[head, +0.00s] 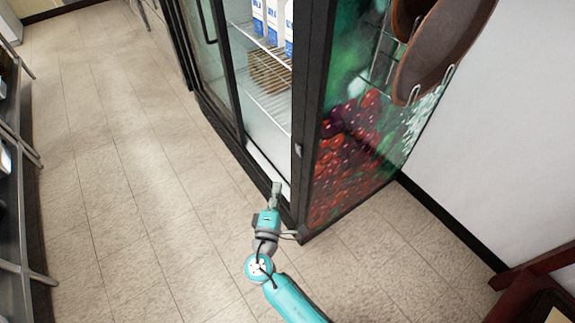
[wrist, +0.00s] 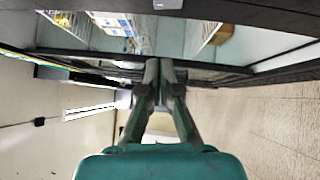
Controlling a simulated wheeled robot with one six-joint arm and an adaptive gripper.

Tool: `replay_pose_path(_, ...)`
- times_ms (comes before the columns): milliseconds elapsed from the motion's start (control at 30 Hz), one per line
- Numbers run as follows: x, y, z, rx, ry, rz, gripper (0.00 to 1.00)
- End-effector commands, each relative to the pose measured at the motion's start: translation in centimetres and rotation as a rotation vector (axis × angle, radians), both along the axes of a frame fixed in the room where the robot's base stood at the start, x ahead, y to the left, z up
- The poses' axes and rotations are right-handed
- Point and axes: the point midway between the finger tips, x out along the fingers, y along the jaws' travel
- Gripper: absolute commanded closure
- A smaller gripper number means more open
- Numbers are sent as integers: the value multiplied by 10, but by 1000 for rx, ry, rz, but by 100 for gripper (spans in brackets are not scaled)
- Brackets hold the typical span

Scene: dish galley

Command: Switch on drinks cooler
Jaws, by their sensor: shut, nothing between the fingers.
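The drinks cooler (head: 312,110) stands right of centre in the head view. It has a black frame, glass doors, wire shelves with white and blue cartons, and a side panel printed with red fruit. My gripper (head: 277,186) is near the lower front of the cooler, by its near corner; I cannot tell whether it touches. In the wrist view my gripper (wrist: 166,64) has its fingers together and empty, below the cooler's dark frame (wrist: 250,18). A small pale fitting (wrist: 168,6) shows on that frame at the top edge; I cannot tell whether it is the switch.
Round brown trays (head: 445,45) hang in a wire rack on the cooler's side panel. Dark shelving (head: 30,190) runs along the left edge. The tiled floor (head: 120,170) between them is clear. A reddish-brown piece of furniture (head: 520,285) is at the lower right.

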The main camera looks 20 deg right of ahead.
Motion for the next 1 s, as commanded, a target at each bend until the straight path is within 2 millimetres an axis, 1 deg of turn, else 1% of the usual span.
replay_pose_path(167, 19, -10, 3, 1, -1, -4, 100)
replay_pose_path(600, 90, -47, 11, 0, -1, -4, 100)
replay_pose_path(700, 92, -62, 12, 1, 0, -4, 100)
replay_pose_path(800, 95, -72, 13, 1, 1, -2, 100)
replay_pose_path(1000, 98, -81, 15, 1, 0, 0, 100)
